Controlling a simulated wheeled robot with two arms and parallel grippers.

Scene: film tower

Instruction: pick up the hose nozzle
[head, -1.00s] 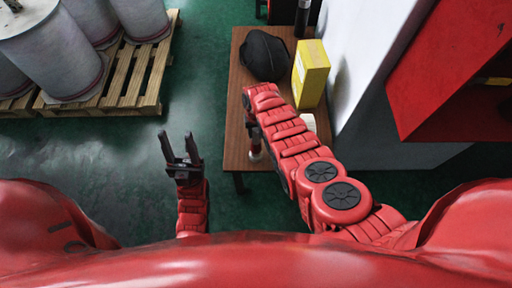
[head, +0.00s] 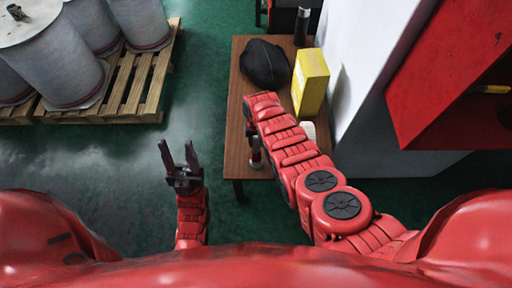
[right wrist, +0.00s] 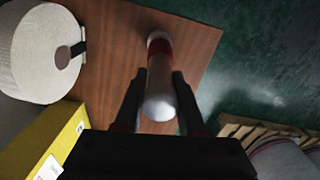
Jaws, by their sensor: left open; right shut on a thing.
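The hose nozzle (right wrist: 160,82), whitish with a red band, stands between the two dark fingers of my right gripper (right wrist: 158,100) in the right wrist view. The gripper is shut on it. In the head view my right arm covers most of that gripper, and only a small part of the nozzle (head: 256,156) shows beside the arm, near the table's left front edge. I cannot tell whether the nozzle is clear of the table. My left gripper (head: 179,158) is open and empty, over the green floor left of the table.
The brown table (head: 236,105) also bears a black cap-like thing (head: 265,64), a yellow box (head: 310,80) and a white roll (right wrist: 40,52). A white wall-like panel (head: 352,70) and a red cabinet (head: 445,75) stand right. A pallet (head: 135,90) with drums is at the left.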

